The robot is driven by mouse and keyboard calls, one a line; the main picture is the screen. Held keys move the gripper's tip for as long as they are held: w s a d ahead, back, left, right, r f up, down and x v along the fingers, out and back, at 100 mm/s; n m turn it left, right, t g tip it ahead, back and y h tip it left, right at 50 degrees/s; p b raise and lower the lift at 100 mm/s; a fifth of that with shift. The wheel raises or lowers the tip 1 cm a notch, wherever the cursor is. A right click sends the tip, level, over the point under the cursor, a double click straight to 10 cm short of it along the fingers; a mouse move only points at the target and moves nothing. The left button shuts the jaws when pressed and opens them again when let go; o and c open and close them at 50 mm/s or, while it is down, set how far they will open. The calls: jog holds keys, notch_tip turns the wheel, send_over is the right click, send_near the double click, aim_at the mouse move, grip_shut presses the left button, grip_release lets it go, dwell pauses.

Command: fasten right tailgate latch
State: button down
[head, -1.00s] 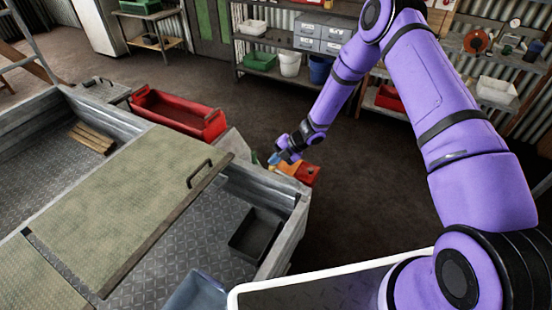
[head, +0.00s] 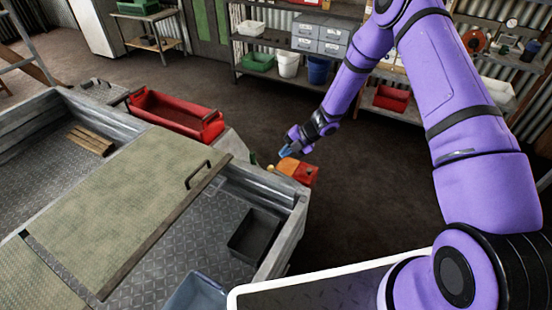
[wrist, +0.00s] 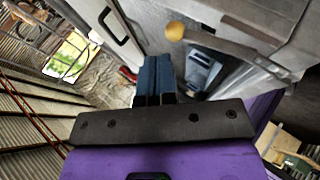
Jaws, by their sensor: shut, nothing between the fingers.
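A lever with a yellow ball knob (wrist: 176,30) shows in the wrist view, its bar running right across a grey metal panel (wrist: 225,18). It looks like the latch handle, but whether it is fastened cannot be told. My gripper (wrist: 157,70) is shut and empty, its blue fingertips below and left of the knob and apart from it in the picture. In the head view my gripper (head: 286,152) is above the far corner of the grey metal bed (head: 298,215), near an orange and red block (head: 298,170). A small upright knob (head: 252,158) shows left of it.
A dark tray (head: 255,235) and a blue-grey bin (head: 198,292) sit in the bed. A red trough (head: 178,113) lies behind it. Shelves (head: 290,75) line the back wall. The floor (head: 350,200) right of the bed is open.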

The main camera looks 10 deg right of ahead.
jog(key=v, duration=0.5)
jog(key=shift+a, duration=0.1)
dwell(0.4)
